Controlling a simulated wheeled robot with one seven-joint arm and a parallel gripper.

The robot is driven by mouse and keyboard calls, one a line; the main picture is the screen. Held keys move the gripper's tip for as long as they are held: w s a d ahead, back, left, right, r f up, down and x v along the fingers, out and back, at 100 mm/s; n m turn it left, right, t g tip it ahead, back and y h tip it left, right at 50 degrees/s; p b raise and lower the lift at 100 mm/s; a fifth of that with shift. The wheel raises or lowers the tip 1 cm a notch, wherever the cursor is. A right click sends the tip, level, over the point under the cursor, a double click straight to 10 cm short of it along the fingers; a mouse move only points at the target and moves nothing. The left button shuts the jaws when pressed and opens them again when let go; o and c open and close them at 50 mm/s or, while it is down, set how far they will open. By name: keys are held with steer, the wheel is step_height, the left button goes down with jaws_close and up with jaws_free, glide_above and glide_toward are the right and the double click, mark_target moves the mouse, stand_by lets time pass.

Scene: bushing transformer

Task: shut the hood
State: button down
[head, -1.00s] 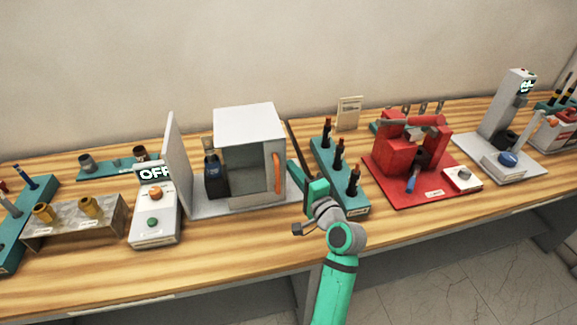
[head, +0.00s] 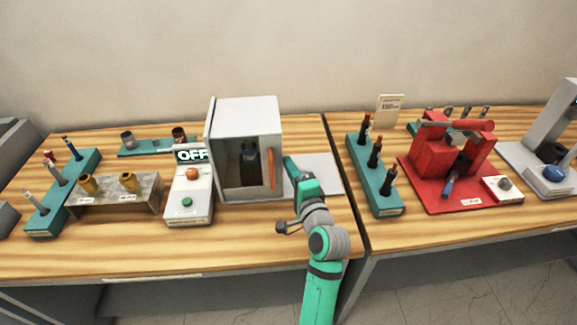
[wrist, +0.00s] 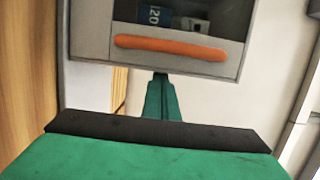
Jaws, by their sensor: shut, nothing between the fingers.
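The hood (head: 247,112) is a light grey box with a dark window and an upright orange handle (head: 272,170). In the head view it stands at the left end of its base plate (head: 318,172), against the thin upright panel (head: 209,128); no gap shows between them. A dark bottle (head: 251,155) shows through the window, inside. My gripper (head: 289,164) is shut and empty at the hood's right side, beside the handle. In the wrist view the closed green fingers (wrist: 162,95) end at the hood's edge (wrist: 90,52) next to the orange handle (wrist: 172,48), seemingly touching it.
A control box (head: 189,190) reading OFF stands just left of the hood. The base plate right of the hood is bare.

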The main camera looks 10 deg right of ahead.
steer(key=shift+a, duration=0.45)
steer(key=s+d, duration=0.7)
steer(key=s, duration=0.2)
steer(key=shift+s+d, duration=0.15)
steer(key=shift+s, duration=0.25)
steer(key=shift+w, duration=0.1)
